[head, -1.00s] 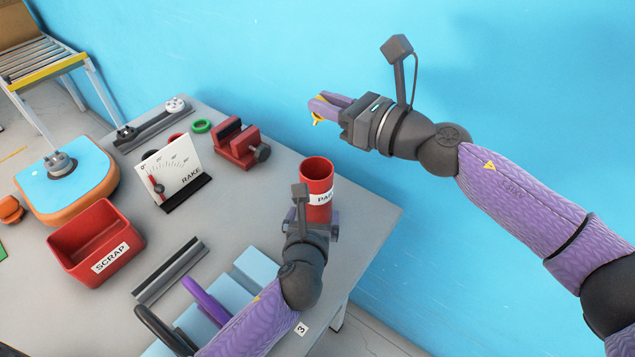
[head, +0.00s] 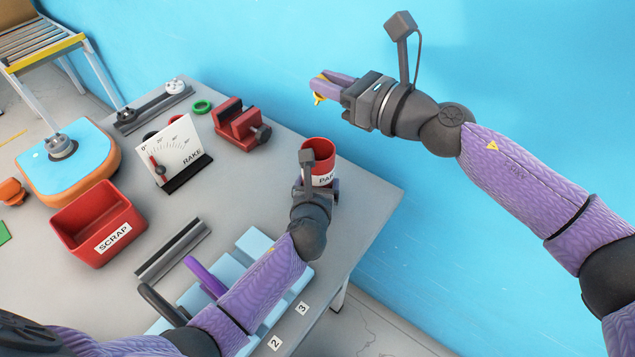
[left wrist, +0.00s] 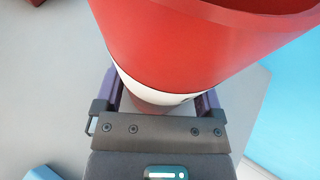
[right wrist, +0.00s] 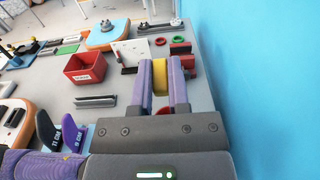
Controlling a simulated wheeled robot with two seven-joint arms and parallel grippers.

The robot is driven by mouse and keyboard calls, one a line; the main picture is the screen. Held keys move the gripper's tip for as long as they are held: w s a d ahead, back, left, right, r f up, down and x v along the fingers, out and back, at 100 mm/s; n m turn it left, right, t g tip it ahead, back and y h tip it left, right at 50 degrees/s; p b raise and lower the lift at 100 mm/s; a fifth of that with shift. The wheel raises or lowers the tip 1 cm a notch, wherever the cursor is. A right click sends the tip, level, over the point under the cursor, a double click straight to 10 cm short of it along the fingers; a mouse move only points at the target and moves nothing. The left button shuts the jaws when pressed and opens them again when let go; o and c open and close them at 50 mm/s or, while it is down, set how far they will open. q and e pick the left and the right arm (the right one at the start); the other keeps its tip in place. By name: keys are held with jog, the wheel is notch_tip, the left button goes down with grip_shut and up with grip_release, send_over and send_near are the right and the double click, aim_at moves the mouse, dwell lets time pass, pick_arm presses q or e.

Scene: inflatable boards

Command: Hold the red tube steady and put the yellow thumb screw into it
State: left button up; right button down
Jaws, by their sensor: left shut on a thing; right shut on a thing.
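The red tube (head: 318,152), with a white label, stands upright near the table's right edge, its open top facing up. My left gripper (head: 318,190) is shut on its lower part; the left wrist view shows the tube (left wrist: 200,50) between the two fingers. My right gripper (head: 330,84) is shut on the yellow thumb screw (head: 318,98), held in the air above and beyond the tube by the blue wall. In the right wrist view the yellow screw (right wrist: 160,78) sits between the purple fingers. The tube's inside bottom is hidden.
A red vise (head: 240,122), a green ring (head: 202,107), a RAKE gauge (head: 177,150) and a red SCRAP bin (head: 97,225) stand left of the tube. Light blue blocks (head: 255,243) with purple and dark handles lie in front. The blue wall is close behind my right gripper.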

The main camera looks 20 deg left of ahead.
jog(key=shift+f, duration=6.15)
jog(key=c, duration=0.5)
grip_release()
jog(key=shift+c, duration=0.2)
jog(key=v, duration=1.2)
pick_arm(q)
jog(key=o, duration=1)
jog(key=shift+c, duration=0.2)
jog(key=v, duration=1.2)
pick_arm(e)
jog(key=shift+d, duration=0.1)
